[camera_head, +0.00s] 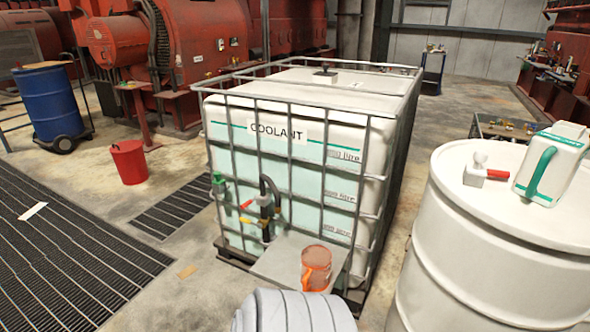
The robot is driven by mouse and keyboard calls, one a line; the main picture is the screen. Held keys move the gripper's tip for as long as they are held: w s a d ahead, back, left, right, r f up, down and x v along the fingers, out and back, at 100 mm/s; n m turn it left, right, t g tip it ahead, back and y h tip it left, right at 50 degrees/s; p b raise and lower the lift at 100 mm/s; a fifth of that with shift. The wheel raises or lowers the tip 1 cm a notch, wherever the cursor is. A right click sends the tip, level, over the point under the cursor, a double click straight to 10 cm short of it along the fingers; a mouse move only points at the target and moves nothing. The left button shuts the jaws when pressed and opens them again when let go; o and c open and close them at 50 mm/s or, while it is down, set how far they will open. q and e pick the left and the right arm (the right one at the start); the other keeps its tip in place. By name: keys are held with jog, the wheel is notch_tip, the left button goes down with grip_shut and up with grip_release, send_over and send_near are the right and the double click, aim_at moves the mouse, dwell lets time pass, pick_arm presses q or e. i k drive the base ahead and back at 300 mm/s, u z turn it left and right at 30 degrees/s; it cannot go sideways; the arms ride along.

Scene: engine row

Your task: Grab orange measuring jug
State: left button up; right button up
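The orange measuring jug (316,267) is translucent and stands upright on a small grey shelf (277,262) at the front of the white caged coolant tank (295,130). A ribbed light grey shape at the bottom edge, just below the jug, hides part of the shelf's front and may be part of my own arm. Neither of my grippers can be made out in the head view.
A black hose and a tap with red and yellow handles (263,212) are left of the jug on the tank. A white drum (500,240) at the right carries a white jug with a green handle (552,163). A red bucket (129,162) stands on the floor at left.

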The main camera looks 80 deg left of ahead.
aim_at(316, 260)
jog(key=u, duration=1)
jog(key=i, duration=0.85)
jog(key=u, duration=0.85)
